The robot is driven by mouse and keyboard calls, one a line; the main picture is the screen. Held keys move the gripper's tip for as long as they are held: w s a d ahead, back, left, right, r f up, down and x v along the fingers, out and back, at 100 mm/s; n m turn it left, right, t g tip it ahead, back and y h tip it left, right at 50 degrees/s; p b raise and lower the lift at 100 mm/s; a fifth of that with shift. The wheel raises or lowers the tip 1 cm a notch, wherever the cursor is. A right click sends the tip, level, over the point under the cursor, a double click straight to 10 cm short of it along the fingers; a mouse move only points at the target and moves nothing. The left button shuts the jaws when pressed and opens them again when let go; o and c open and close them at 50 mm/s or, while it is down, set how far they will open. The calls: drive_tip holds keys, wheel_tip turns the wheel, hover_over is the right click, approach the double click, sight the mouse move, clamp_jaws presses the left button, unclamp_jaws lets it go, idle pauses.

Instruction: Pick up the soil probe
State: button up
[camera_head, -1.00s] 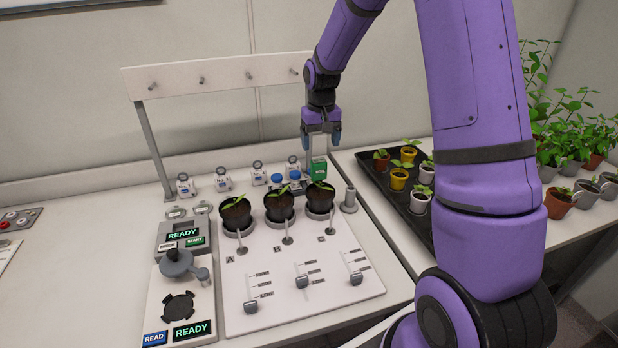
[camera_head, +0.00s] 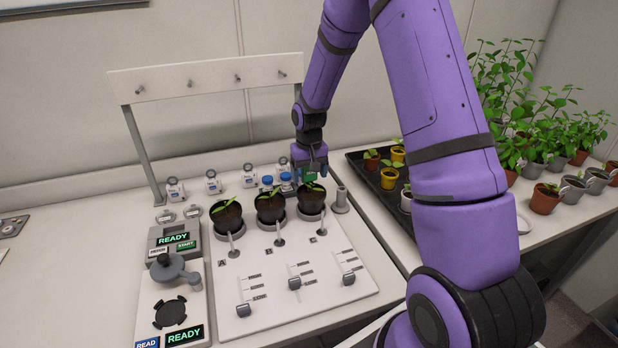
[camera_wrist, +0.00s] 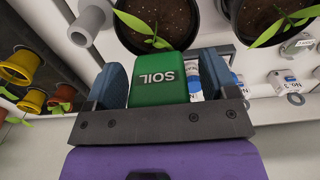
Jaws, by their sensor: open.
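The soil probe has a green block-shaped head marked SOIL (camera_wrist: 158,82), seen close up in the wrist view. In the head view its green head (camera_head: 305,174) shows only in part behind my gripper (camera_head: 309,172), near the right-hand black pot. My gripper (camera_wrist: 163,78) is open, with one blue finger on each side of the green head. The left finger looks very near the head; a narrow gap shows at the right finger. I cannot tell whether either finger touches. The lower part of the probe is hidden.
Black pots with seedlings (camera_head: 270,207) stand in a row beside the probe. A grey tube holder (camera_head: 341,200) is close on the right. Blue-capped bottles (camera_head: 267,181) and small tagged containers stand behind. A black tray (camera_head: 372,183) of potted seedlings lies farther right.

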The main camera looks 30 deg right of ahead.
drive_tip(key=shift+c, duration=0.4)
drive_tip(key=c, duration=1)
drive_tip(key=shift+r, duration=0.15)
drive_tip(key=shift+c, duration=0.2)
